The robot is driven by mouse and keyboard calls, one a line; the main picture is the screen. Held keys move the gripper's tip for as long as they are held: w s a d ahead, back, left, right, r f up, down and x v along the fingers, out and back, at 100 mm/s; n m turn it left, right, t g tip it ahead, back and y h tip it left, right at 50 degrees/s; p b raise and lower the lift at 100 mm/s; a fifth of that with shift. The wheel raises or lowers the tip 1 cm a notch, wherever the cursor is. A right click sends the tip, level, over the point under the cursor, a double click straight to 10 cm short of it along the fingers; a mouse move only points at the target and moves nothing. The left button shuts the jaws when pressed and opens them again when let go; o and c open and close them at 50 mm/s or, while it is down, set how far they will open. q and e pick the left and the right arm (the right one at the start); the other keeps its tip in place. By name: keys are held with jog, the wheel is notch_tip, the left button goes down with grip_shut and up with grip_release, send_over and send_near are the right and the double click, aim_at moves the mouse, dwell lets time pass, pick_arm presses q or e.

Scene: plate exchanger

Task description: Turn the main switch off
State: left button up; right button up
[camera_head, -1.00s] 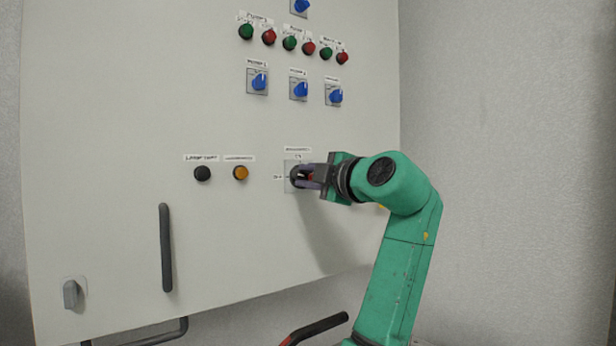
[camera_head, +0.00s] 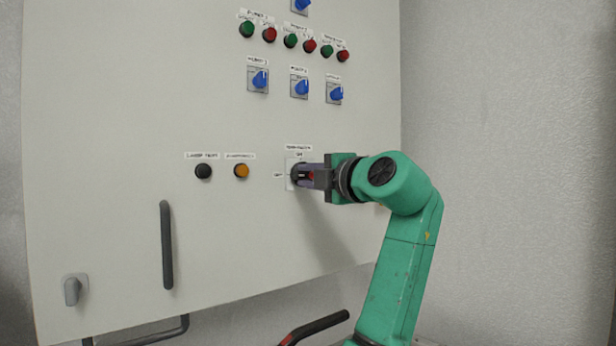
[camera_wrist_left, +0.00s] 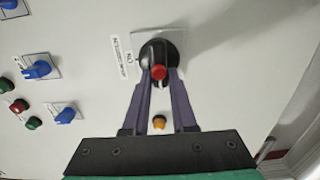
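The main switch, a round black knob with a red front (camera_wrist_left: 159,72), sits on a pale plate on the panel, with labels beside it. My left gripper (camera_wrist_left: 160,80) has one purple-grey finger on each side of the knob. The fingertips lie close against it with no clear gap. In the head view my left gripper (camera_head: 308,175) is at the main switch (camera_head: 295,175) and hides most of it. I cannot clearly read the knob's setting. My right gripper is not in view.
A black button (camera_head: 203,172) and an orange lamp (camera_head: 241,171) are left of the switch. Blue selectors (camera_head: 301,88) and green and red buttons (camera_head: 269,34) are above. A dark vertical handle (camera_head: 166,245) stands out at lower left. Space right of the panel is clear.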

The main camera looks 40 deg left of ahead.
pick_arm(q)
jog(key=o, duration=0.4)
jog(key=shift+d, duration=0.1)
jog(key=b+v, duration=0.4)
jog(key=v, duration=1)
jog(key=shift+s+d, duration=0.1)
jog(key=shift+d, duration=0.05)
